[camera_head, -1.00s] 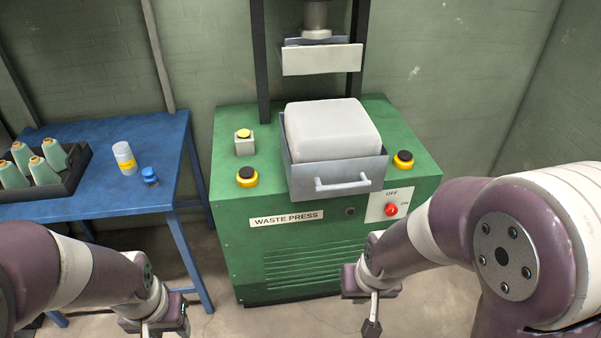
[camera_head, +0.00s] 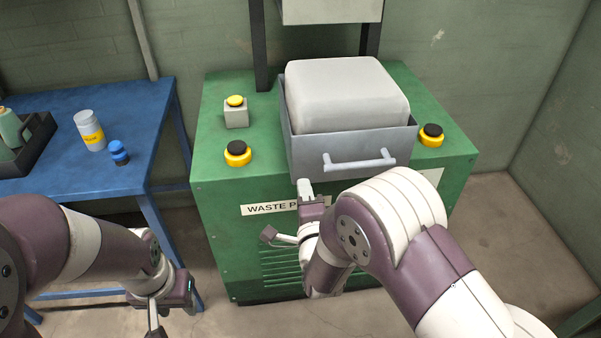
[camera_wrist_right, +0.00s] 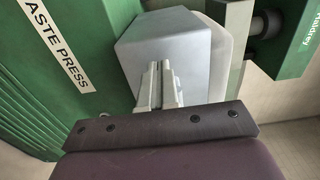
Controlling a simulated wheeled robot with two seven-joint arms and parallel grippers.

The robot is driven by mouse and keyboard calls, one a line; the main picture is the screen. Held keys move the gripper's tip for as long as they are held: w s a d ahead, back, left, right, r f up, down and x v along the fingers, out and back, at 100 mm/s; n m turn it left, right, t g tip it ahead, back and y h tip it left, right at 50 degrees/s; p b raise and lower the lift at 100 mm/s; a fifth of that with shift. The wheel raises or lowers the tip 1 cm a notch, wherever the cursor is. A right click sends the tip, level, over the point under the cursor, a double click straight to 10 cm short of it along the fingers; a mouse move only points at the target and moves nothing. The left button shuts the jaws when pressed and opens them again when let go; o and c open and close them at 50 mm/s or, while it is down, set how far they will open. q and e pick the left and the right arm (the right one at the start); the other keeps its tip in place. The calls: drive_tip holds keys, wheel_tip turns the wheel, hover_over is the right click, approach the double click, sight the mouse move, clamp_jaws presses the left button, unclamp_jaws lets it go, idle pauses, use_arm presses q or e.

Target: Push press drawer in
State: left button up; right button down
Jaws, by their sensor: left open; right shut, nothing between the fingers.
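The grey press drawer (camera_head: 306,158) sticks out at the front of the green waste press (camera_head: 222,188). It holds a pale rounded block (camera_head: 345,95) and has a bar handle (camera_head: 360,161) on its front. My right gripper (camera_head: 305,186) is shut and empty, its tips at the lower left of the drawer front; contact cannot be told. In the right wrist view the shut fingers (camera_wrist_right: 157,84) point at the grey drawer (camera_wrist_right: 165,40). My left gripper (camera_head: 154,318) is open, low in front of the blue table, away from the press.
A yellow button box (camera_head: 236,113) and black-and-yellow buttons (camera_head: 238,153) (camera_head: 431,135) sit on the press top. The press plate (camera_head: 330,10) hangs above the block. A blue table (camera_head: 150,125) at left holds a bottle (camera_head: 90,130), a small blue item (camera_head: 119,152) and a spool tray (camera_head: 38,143).

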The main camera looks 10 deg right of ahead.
sight(298, 163)
drive_tip(key=w, duration=0.6)
drive_tip(key=shift+a, duration=0.15)
